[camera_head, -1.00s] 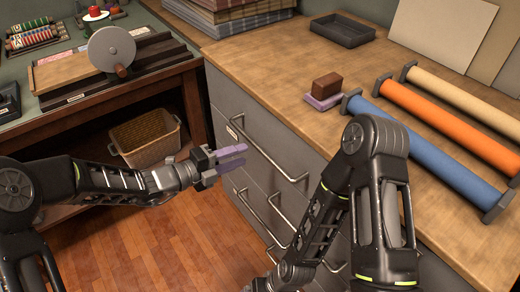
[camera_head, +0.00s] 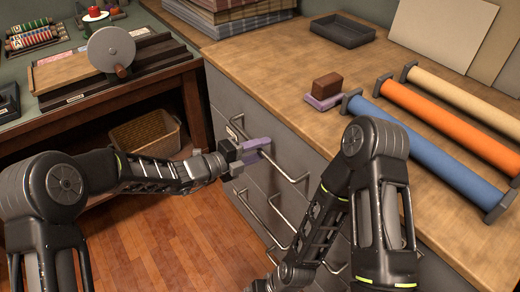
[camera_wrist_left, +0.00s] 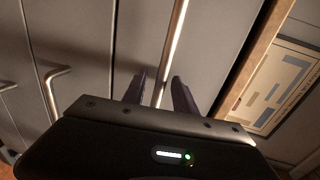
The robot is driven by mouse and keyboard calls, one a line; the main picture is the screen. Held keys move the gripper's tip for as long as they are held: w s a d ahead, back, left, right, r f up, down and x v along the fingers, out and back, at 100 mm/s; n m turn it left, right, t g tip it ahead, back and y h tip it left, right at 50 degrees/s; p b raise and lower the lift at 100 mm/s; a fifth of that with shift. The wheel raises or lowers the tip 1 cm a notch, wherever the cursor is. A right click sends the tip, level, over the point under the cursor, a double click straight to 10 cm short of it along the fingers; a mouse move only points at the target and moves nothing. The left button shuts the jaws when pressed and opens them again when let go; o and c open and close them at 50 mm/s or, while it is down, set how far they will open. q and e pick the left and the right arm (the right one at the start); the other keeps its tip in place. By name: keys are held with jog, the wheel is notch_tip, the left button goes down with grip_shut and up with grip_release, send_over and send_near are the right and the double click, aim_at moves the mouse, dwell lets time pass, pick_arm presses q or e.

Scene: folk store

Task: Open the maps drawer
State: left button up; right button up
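The grey drawer cabinet (camera_head: 228,92) stands under the wooden counter, with its drawers shut flush. The top drawer has a long metal bar handle (camera_head: 291,177) and a small pale label (camera_head: 238,118), too small to read. My left gripper (camera_head: 257,149) is at this top handle. In the left wrist view the handle bar (camera_wrist_left: 177,40) runs between the two separated fingers (camera_wrist_left: 159,92) of my left gripper, which is open around it; contact cannot be made out.
Lower drawers have similar handles (camera_head: 280,208). The counter (camera_head: 262,60) holds a dark tray (camera_head: 342,30), a brown block (camera_head: 327,82) and coloured rolls (camera_head: 432,150). A woven basket (camera_head: 146,135) sits on a shelf at left. Floor (camera_head: 165,250) before the drawers is clear.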

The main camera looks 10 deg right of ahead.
pick_arm(q)
jog(key=shift+c, duration=0.2)
grip_shut()
dwell(1.3)
